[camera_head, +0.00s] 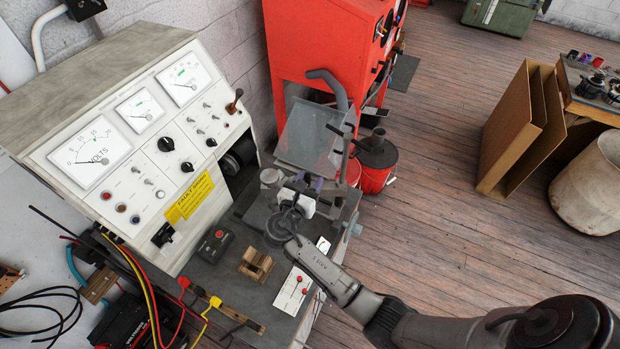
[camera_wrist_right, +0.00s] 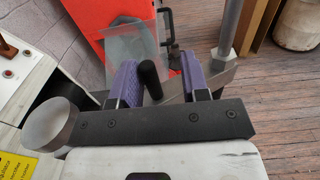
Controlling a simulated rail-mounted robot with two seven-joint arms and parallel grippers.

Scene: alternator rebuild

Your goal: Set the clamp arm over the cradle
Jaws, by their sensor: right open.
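My right gripper (camera_head: 312,188) is over the far end of the bench, beside the clear shield. In the right wrist view its two purple-padded fingers (camera_wrist_right: 160,80) are apart. A black handle (camera_wrist_right: 150,78) stands between them, nearer the left finger; I cannot tell if it touches. It looks like the grip of the clamp arm, but the rest of the arm is mostly hidden behind the gripper. A steel post (camera_wrist_right: 230,30) rises at the right from a grey metal piece. The cradle cannot be made out clearly beneath my gripper. My left gripper is not in view.
A clear shield (camera_head: 305,135) stands just beyond the gripper. The meter panel (camera_head: 140,120) rises at the left. A notched wooden block (camera_head: 256,265), a small switch box (camera_head: 215,243) and coloured leads lie on the near bench. A red bucket (camera_head: 376,178) stands on the floor.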

